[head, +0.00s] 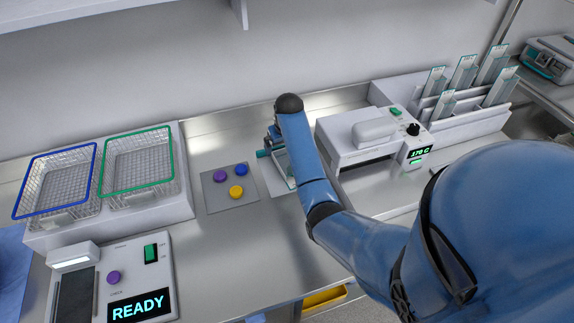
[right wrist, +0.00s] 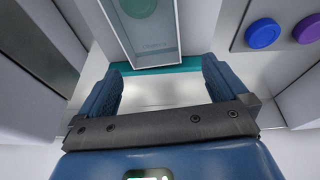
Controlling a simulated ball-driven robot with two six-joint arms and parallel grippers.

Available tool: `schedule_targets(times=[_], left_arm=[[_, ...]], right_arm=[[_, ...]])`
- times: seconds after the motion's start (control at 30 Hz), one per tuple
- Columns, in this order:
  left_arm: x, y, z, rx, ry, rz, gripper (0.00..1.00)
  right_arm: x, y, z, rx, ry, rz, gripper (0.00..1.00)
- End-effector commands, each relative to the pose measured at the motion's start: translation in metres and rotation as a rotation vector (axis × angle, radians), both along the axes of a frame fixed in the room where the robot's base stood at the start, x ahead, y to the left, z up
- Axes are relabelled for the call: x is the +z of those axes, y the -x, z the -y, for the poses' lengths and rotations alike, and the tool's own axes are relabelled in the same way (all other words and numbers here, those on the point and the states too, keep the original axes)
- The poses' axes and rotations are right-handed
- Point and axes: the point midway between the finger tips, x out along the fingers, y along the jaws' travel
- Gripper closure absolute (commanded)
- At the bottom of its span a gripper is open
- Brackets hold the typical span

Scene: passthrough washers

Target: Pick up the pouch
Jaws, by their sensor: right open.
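A clear pouch (right wrist: 150,38) with a teal end band and a green round patch shows in the right wrist view. Its teal band lies across the space between the fingertips of my right gripper (right wrist: 160,75), which is open. In the head view the pouch (head: 285,168) is mostly hidden under my right gripper (head: 277,150), between the button plate and the white sealer. I cannot tell whether the fingers touch it. My left gripper is not in view.
The white sealer (head: 360,140) reading 170 C stands close on the right. A rack of several upright pouches (head: 463,72) is beyond it. The button plate (head: 218,201), blue-rimmed basket (head: 58,181), green-rimmed basket (head: 138,170) and READY device (head: 118,272) are on the left. Bare counter (head: 270,250) lies in front.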

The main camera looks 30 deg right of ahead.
Motion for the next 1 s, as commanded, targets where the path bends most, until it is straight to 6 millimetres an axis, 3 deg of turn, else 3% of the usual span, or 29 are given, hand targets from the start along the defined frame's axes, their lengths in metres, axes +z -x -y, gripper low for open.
schedule_targets(times=[0.03, 0.2, 0.33, 0.7, 1.0], left_arm=[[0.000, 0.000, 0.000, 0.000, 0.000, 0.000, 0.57], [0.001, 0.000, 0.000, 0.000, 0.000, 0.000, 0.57], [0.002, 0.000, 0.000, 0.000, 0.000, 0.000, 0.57], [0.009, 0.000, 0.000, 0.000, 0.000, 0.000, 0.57], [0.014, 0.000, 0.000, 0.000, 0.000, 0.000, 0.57]], right_arm=[[0.013, 0.002, 0.004, -0.002, -0.016, -0.060, 0.00], [0.037, 0.015, 0.008, -0.001, -0.062, -0.222, 0.00], [0.044, 0.022, 0.009, 0.000, -0.081, -0.281, 0.00], [0.003, 0.025, 0.009, 0.000, -0.085, -0.296, 0.00], [-0.013, 0.028, 0.010, 0.000, -0.085, -0.296, 0.00]])
